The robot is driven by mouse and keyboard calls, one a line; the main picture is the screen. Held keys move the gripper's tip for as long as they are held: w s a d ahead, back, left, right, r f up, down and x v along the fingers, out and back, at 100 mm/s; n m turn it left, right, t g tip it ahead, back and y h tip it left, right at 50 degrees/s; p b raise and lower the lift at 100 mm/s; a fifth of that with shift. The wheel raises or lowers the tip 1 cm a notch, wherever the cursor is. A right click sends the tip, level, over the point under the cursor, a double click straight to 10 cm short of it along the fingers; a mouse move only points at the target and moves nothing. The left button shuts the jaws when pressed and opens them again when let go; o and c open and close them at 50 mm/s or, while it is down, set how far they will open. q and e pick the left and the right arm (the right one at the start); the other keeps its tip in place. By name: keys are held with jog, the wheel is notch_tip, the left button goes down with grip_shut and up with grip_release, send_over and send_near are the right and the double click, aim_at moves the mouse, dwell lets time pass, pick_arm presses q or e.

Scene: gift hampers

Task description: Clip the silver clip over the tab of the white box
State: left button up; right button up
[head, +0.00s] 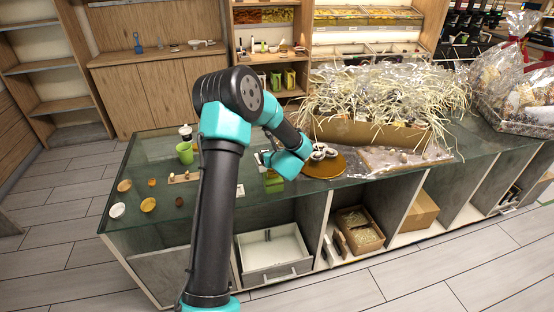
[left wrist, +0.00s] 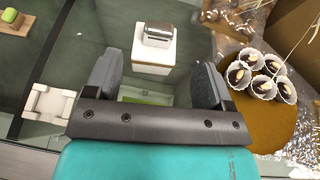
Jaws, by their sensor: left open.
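A shiny silver piece, which looks like the silver clip (left wrist: 159,31), lies on top of a small white block (left wrist: 152,54) in the left wrist view, straight ahead of my left gripper (left wrist: 157,78). My left gripper is open and empty, its two fingers apart on either side of the block's near end, not touching the silver piece. A flat white piece with raised ends (left wrist: 46,104) lies to the left; I cannot tell which white object is the box with the tab. In the head view my arm hides most of this spot around my left gripper (head: 264,160).
A round wooden board (head: 324,168) with several paper-cupped sweets stands to the right. A green box (head: 273,182) is just below the gripper. A straw-filled carton (head: 375,133) is at the back right.

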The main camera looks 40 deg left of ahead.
pick_arm(q)
jog(key=v, duration=0.7)
jog(key=shift+d, duration=0.25)
jog(key=shift+s, duration=0.1)
dwell(0.4)
jog(key=s+d+f+m+t+h, duration=0.25)
jog(key=d+f+m+h, duration=0.75)
jog(key=d+f+m, duration=1.2)
jog(key=s+d+f+m+g+h, duration=0.2)
jog(key=s+d+m, duration=0.3)
jog(key=s+m, duration=0.3)
jog(key=s+d+f+m+g+h, duration=0.3)
jog(key=s+m, duration=0.5)
jog(key=m, duration=0.9)
jog(key=shift+d+g+h, duration=0.4)
jog(key=shift+d+g, duration=0.45)
jog(key=shift+g, duration=0.4)
jog(key=shift+s, duration=0.1)
